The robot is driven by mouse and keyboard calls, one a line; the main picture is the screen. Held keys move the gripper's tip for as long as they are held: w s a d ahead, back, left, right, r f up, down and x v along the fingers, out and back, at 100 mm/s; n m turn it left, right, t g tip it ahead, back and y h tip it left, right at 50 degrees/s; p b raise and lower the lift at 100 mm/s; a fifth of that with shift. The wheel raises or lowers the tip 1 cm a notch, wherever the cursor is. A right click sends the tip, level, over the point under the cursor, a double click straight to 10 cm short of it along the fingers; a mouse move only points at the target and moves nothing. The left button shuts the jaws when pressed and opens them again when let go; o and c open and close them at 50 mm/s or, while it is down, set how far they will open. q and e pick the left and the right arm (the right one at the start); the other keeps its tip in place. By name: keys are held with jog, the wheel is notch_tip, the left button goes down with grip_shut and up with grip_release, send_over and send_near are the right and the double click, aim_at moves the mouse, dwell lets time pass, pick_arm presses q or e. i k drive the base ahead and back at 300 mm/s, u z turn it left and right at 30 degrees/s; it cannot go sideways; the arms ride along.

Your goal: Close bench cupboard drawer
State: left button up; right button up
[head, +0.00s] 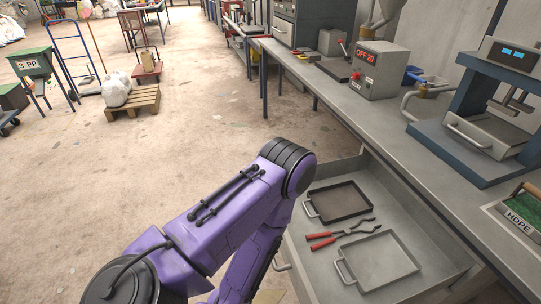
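The bench cupboard drawer (436,271) stands pulled open below the grey bench top, on the right of the head view. A dark tray (338,201), a pair of red-handled tongs (343,234) and a light grey tray (378,261) lie in it. A bit of a metal handle (281,265) shows at the drawer's left side. My purple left arm bends in front of the drawer, and its lower part hides some of the drawer front. My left gripper is out of sight below. My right arm and gripper do not show.
A pallet with sacks (132,102) and a blue hand truck (72,58) stand farther back.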

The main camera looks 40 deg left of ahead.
aim_at(316, 280)
jog(key=u, duration=0.5)
jog(key=k, duration=0.45)
jog(key=u, duration=0.55)
jog(key=i, duration=0.55)
jog(key=k, duration=1.3)
jog(key=u, duration=0.25)
jog(key=i, duration=0.8)
jog(key=z, duration=0.45)
